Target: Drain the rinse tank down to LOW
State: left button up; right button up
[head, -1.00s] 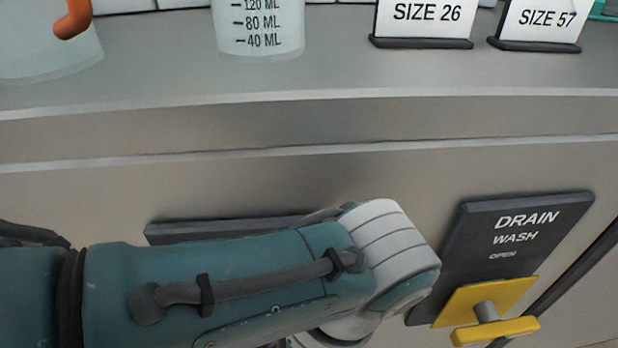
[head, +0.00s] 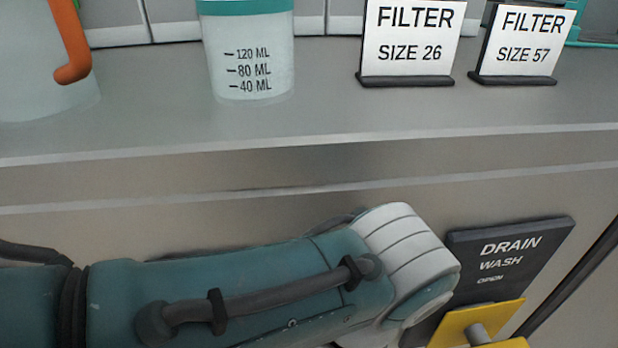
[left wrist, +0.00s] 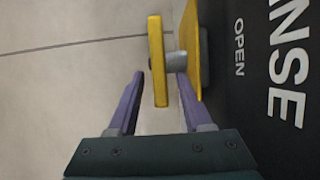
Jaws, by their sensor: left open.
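In the left wrist view a dark panel (left wrist: 272,130) carries letters ending in "NSE" and the word "OPEN". Beside it is a yellow plate (left wrist: 199,40), with a grey stem (left wrist: 177,61) leading to a yellow handle bar (left wrist: 157,45). My left gripper (left wrist: 160,85) is open, and its two purple fingers lie on either side of the bar's lower end in the picture. I cannot tell whether they touch it. In the head view my left arm hides this valve and the gripper. My right gripper is not in view.
A "DRAIN WASH" panel (head: 510,255) with its own yellow handle (head: 505,344) is to the right of my left arm. On the counter (head: 330,105) above stand a graduated cup (head: 248,60), two filter signs (head: 410,40) (head: 525,45) and a translucent vessel (head: 30,70) with an orange hook (head: 72,45).

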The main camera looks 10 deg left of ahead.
pick_arm(q)
jog(key=p+v, duration=0.2)
jog(key=v, duration=0.4)
jog(key=shift+d+r, duration=0.2)
jog(key=shift+r, duration=0.1)
dwell(0.7)
jog(key=shift+o, duration=0.6)
